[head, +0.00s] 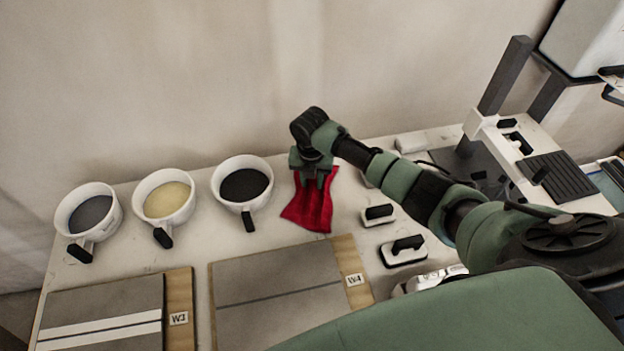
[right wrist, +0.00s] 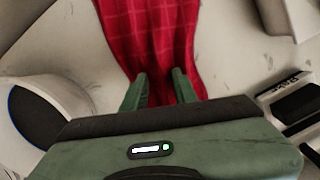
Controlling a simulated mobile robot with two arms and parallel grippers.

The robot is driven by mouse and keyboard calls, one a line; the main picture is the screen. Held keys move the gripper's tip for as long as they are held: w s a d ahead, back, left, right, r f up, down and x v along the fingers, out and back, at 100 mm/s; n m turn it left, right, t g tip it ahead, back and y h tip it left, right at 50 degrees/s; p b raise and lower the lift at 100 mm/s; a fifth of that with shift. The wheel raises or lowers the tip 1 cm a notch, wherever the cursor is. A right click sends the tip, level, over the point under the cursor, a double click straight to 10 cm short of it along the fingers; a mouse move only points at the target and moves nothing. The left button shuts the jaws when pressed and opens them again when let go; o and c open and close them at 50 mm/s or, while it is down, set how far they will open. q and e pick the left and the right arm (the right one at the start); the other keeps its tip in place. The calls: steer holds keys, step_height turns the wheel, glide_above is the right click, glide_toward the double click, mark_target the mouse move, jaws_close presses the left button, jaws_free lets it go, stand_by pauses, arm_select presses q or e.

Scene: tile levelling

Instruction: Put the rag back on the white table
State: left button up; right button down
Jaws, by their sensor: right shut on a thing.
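The red rag (head: 309,206) is at the white table (head: 180,247), right of the mug with dark contents and behind the W4 board. My right gripper (head: 314,176) points down over the rag's back part and is shut on it. In the right wrist view the rag (right wrist: 155,35) runs between and beyond the two green fingers (right wrist: 157,88). Its front part spreads toward the board; I cannot tell whether it touches the table all over. My left gripper is not in view.
Several white mugs, one with dark contents (head: 243,185), stand at the left. Board W4 (head: 280,290) and board W3 (head: 105,315) lie in front. Black-handled floats (head: 403,251) lie right of the rag. A grey post (head: 505,75) stands at the far right.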

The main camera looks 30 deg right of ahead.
mark_target(312, 184)
steer(key=shift+f, duration=0.15)
steer(key=c, duration=1.1)
jaws_free()
step_height(312, 184, up, 12)
steer(key=s+b, duration=0.1)
steer(key=shift+a+r, duration=0.2)
steer(key=shift+a, duration=0.15)
